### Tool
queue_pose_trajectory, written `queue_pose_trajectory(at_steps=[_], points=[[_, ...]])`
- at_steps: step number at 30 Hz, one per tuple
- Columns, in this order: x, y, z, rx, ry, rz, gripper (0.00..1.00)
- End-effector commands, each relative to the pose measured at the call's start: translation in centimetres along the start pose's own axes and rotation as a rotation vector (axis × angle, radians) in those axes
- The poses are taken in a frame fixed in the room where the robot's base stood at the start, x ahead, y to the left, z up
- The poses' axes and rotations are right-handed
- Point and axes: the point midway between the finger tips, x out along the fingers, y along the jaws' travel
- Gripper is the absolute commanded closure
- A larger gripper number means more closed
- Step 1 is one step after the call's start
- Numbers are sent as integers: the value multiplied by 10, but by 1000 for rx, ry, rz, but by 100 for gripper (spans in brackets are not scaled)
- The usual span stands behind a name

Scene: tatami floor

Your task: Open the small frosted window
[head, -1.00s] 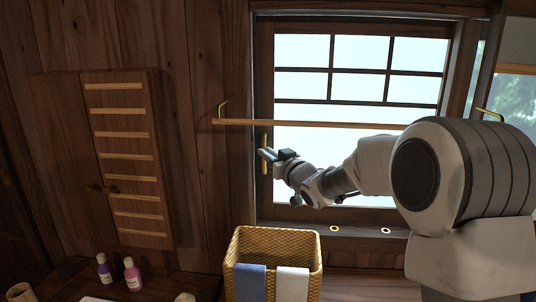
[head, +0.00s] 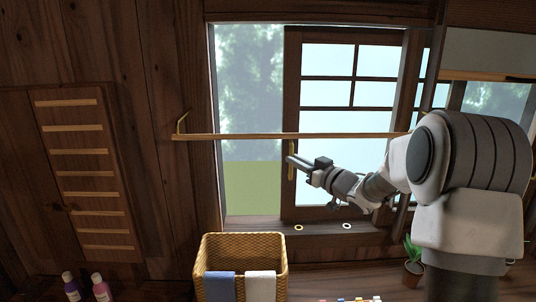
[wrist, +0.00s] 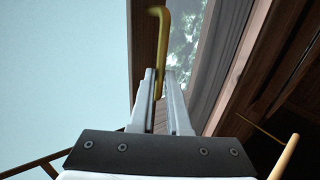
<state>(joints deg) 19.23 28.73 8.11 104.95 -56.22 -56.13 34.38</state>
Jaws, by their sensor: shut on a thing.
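The small frosted window (head: 320,122) is a dark wooden sash with pale panes and thin bars. It stands slid to the right, and a tall gap (head: 250,105) shows trees and grass at its left. My gripper (head: 290,160) is at the sash's left stile, shut on the upright brass handle (head: 291,172). In the wrist view the handle (wrist: 161,40) rises between the two fingers of my gripper (wrist: 160,80).
A wooden rail (head: 280,136) crosses in front of the window above my gripper. A wicker basket (head: 240,247) with blue and white towels stands below. A potted plant (head: 412,270) is at the lower right, and a slatted cabinet (head: 90,180) is on the left wall.

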Motion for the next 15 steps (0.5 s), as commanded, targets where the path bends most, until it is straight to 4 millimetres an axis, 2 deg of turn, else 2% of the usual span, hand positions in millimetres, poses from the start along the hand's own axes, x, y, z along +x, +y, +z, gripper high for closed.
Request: queue_pose_trajectory(at_steps=[1,6,15], points=[[-7,12,-2,2,-2,4,100],[-22,33,-1,2,-1,0,100],[-30,46,0,0,0,-3,100]])
